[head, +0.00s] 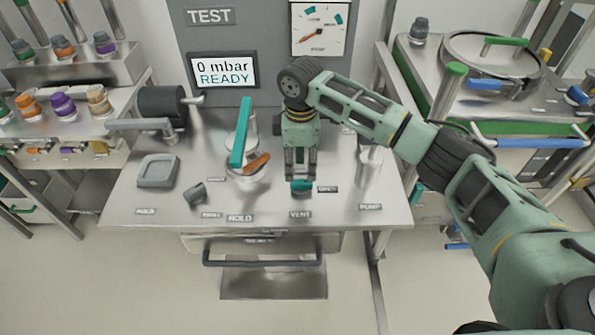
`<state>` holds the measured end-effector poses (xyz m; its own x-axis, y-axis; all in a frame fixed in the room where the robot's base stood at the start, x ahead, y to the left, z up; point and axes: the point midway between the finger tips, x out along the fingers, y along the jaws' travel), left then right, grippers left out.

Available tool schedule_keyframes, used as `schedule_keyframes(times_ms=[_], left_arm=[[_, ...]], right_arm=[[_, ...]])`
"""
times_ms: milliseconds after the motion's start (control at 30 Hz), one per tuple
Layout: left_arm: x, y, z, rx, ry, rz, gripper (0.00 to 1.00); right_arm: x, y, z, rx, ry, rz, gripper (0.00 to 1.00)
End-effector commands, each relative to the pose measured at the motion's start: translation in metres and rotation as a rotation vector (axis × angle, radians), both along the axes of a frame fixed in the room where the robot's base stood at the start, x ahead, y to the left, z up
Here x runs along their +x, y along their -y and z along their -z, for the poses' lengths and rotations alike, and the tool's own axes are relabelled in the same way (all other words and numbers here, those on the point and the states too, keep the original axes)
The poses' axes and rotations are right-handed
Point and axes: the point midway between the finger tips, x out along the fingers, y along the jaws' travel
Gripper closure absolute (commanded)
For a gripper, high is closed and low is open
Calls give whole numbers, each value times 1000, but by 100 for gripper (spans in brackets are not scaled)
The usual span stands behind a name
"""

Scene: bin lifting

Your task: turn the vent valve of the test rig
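The test rig's steel table (120,205) stands in front of me, with a grey panel behind it. The vent valve (301,187) is a small teal handle above the VENT label and beside another small label. My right gripper (301,177) points straight down at it. Its two fingers show a gap between them, and their tips are at the teal handle, partly covering it. I cannot tell whether they touch or grip it. My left gripper is not in view.
A screen (223,73) reads "0 mbar READY", below a TEST sign and beside a dial gauge (319,28). A taller teal lever (241,133) and an orange handle (257,162) stand left of my gripper. A pump cylinder (369,167) stands right. A grey square tray (157,171) lies left.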

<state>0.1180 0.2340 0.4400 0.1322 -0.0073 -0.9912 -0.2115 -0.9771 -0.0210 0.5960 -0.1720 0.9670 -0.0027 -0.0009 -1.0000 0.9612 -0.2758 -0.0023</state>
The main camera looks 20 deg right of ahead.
Motion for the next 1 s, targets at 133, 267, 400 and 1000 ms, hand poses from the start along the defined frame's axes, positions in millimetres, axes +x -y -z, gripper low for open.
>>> schedule_keyframes(times_ms=[133,267,400,1000], left_arm=[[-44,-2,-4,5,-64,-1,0],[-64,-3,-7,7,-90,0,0],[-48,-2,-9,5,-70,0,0],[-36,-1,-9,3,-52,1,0]], right_arm=[[-1,0,24,-1,-2,1,62],[-1,0,43,-1,-1,2,62],[0,0,56,0,1,1,62],[0,0,60,0,3,0,87]])
